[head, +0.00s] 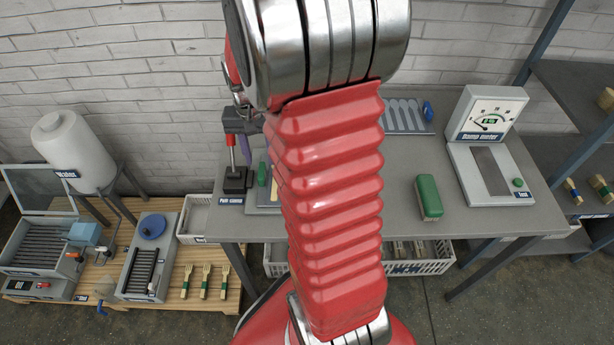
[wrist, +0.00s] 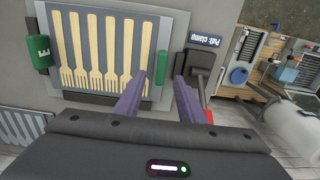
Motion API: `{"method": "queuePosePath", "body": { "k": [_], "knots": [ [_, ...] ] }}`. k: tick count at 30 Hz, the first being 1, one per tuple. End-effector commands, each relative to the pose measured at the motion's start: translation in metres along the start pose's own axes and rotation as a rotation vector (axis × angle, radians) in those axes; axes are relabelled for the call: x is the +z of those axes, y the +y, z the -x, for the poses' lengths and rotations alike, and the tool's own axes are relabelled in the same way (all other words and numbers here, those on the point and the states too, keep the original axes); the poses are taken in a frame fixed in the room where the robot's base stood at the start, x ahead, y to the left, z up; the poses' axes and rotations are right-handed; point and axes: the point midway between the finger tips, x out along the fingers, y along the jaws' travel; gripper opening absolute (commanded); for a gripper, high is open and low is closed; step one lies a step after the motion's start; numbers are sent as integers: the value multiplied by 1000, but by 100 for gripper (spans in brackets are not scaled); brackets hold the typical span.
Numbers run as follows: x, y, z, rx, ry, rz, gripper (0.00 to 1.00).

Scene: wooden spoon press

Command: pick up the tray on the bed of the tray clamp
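The tray (wrist: 90,14), with several pale wooden forks lying side by side in it, shows in the wrist view. The dark tray clamp (wrist: 198,72) is just right of the tray, beside a sign. In the head view my red arm hides much of the tray; the clamp (head: 237,180) shows left of it.
On the grey table (head: 380,215) stand a green block (head: 429,197) and a dial meter (head: 488,115). Bare tabletop lies between arm and block. A shelf (head: 575,95) stands right, machines on a pallet left.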

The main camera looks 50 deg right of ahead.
Motion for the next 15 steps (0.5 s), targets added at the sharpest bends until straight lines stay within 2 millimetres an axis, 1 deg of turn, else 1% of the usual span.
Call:
{"method": "queuePosePath", "body": {
  "k": [5,8,15],
  "knots": [
    [0,0,-1,0,0,0,36],
    [1,-1,-7,0,-1,1,36],
    [5,-2,-38,1,-4,1,36]
  ]
}}
